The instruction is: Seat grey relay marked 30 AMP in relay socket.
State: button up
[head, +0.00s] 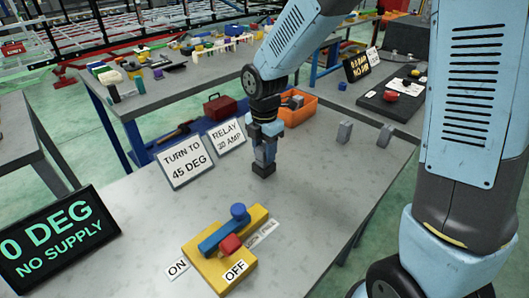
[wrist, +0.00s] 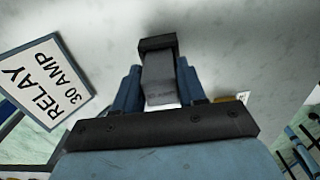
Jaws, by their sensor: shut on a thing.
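My gripper (head: 265,138) is shut on a grey relay (head: 264,153) and holds it upright, pointing down. In the wrist view, the grey relay (wrist: 158,82) sits between the two blue fingers of my gripper (wrist: 158,70). A dark block (head: 263,170), apparently the relay socket, is at the relay's lower end; it also shows in the wrist view (wrist: 157,43). I cannot tell whether the relay is inside the socket or only touching it. The marking on the relay is too small to read.
Signs "RELAY 30 AMP" (head: 226,135) and "TURN TO 45 DEG" (head: 186,164) stand left. A yellow ON/OFF switch base (head: 213,270) is in front. A display (head: 55,240) reads 0 DEG NO SUPPLY. An orange crate (head: 298,112) is behind.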

aim_at(264, 146)
jog(key=shift+f, duration=0.45)
jog(key=o, duration=1.2)
jog(key=shift+c, duration=0.2)
jog(key=shift+r, duration=0.1)
notch_tip(264, 146, up, 12)
jog(key=shift+f, duration=0.1)
